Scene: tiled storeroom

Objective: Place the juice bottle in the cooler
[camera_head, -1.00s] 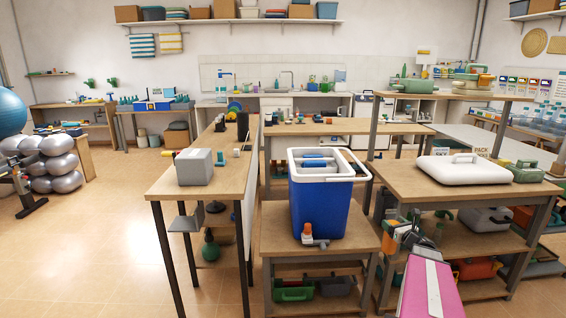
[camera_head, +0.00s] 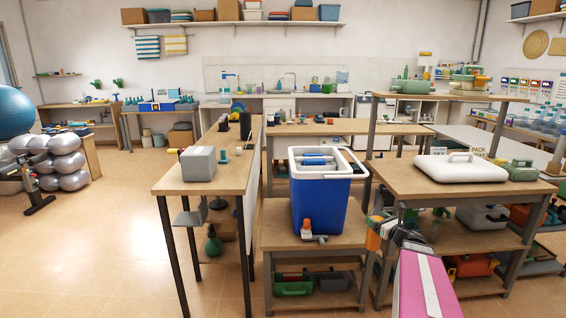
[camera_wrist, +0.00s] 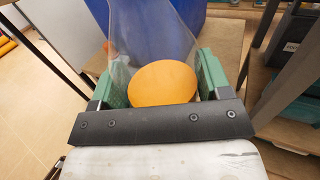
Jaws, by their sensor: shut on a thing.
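The blue cooler (camera_head: 322,205) stands open on a low wooden table, its white rim facing up and its white handle swung to the right side. A blue item shows inside it. My gripper (camera_head: 378,230) is right of the cooler's lower front, outside it, and is shut on the juice bottle. In the wrist view the bottle (camera_wrist: 150,35) is clear, with a round orange end (camera_wrist: 162,83) toward the camera, between the green fingers of my gripper (camera_wrist: 163,78). The cooler's blue wall (camera_wrist: 225,30) shows behind the bottle.
A white lid (camera_head: 462,168) lies on the right-hand table. A grey box (camera_head: 198,164) sits on the left table. Green and grey cases (camera_head: 293,286) lie on the shelf below.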

